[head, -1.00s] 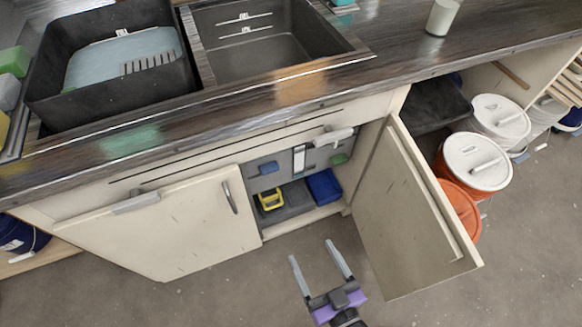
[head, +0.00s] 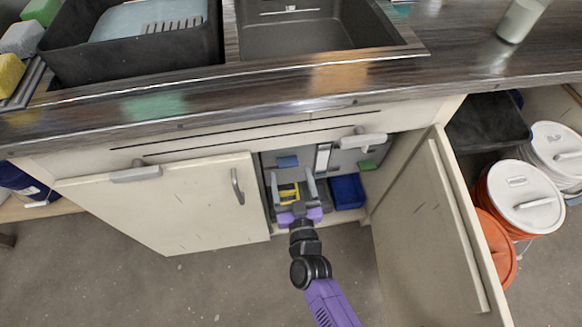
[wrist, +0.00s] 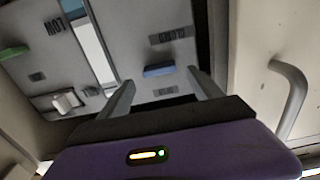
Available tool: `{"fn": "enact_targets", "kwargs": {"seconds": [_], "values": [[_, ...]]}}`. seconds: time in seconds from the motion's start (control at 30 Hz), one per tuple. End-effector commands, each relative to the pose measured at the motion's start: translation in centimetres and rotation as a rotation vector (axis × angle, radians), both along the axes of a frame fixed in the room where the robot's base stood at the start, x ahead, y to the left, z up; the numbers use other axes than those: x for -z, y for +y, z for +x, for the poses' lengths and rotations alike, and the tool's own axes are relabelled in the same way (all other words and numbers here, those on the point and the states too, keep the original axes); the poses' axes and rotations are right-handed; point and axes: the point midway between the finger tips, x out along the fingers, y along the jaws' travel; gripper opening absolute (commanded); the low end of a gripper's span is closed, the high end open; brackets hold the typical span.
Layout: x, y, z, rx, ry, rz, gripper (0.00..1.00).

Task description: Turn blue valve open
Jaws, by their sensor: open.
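The blue valve (head: 288,161) is a small blue bar on the grey panel inside the open cabinet. In the wrist view the blue valve (wrist: 158,71) shows near the fingertips, roughly between them. My gripper (head: 291,174) is open, with its two fingers pointing into the cabinet. In the wrist view my gripper (wrist: 161,78) has nothing between its fingers that I can see held. I cannot tell if a finger touches the valve. A green valve (head: 367,165) sits to the right on the same panel; it shows at the left in the wrist view (wrist: 14,52).
The left cabinet door (head: 165,205) is shut and the right door (head: 435,225) stands open beside my arm. A yellow item (head: 288,193) and a blue bin (head: 347,190) are low in the cabinet. The counter edge (head: 230,110) runs above. Buckets (head: 527,197) stand at right.

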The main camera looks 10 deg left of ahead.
Motion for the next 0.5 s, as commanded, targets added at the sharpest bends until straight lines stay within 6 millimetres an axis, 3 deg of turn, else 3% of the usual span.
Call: {"fn": "enact_targets", "kwargs": {"seconds": [0.2,0.5], "values": [[0.1,0.8,2.7,0.0,-0.001,0.0,0.75],[0.0,1.0,3.5,0.0,0.0,0.001,0.75]]}}
